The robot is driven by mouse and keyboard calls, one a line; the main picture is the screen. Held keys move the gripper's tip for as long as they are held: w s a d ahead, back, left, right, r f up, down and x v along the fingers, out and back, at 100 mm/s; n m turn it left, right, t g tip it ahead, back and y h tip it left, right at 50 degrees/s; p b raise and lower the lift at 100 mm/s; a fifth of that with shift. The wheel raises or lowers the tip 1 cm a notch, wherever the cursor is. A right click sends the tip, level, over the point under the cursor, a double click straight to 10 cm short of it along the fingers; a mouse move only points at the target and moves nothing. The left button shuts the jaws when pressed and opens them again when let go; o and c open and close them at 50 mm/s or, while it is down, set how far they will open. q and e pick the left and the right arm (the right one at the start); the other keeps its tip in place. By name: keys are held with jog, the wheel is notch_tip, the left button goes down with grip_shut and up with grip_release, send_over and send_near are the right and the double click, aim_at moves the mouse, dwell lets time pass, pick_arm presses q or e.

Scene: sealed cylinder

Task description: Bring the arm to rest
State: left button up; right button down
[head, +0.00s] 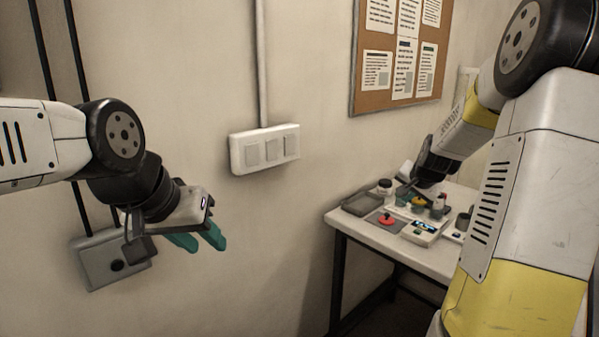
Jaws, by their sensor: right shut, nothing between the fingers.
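My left gripper (207,247) hangs in front of the wall at the left, its teal fingers pointing down and to the right. The two fingertips stand a little apart with nothing between them. My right arm comes in from the right and reaches over a small table (432,255). My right gripper (405,190) is shut and empty, low over the objects at the back of the table. It is small and dark here, and whether it touches anything there cannot be told.
The table holds a grey tray (362,204), a red knob (386,219), a dark-lidded jar (384,186), a device with a small screen (424,230) and a dark cup (463,221). A switch panel (265,149), a grey wall box (112,259) and a notice board (378,95) are on the wall.

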jog(key=s+a+r+n+g+y, duration=0.1)
jog(key=s+a+r+n, duration=0.25)
jog(key=s+a, duration=0.4)
jog(key=s+a+r+n+y, duration=0.1)
jog(key=s+a+r+n, duration=0.1)
jog(key=s+a+r, duration=0.45)
jog(key=s+a+f+n, duration=0.1)
jog(key=s+a+n, duration=0.1)
jog(key=s, duration=0.6)
jog(key=s+a+f+n+g+y, duration=0.1)
jog(key=s+a+n, duration=0.1)
jog(key=s, duration=0.7)
jog(key=shift+a, duration=0.9)
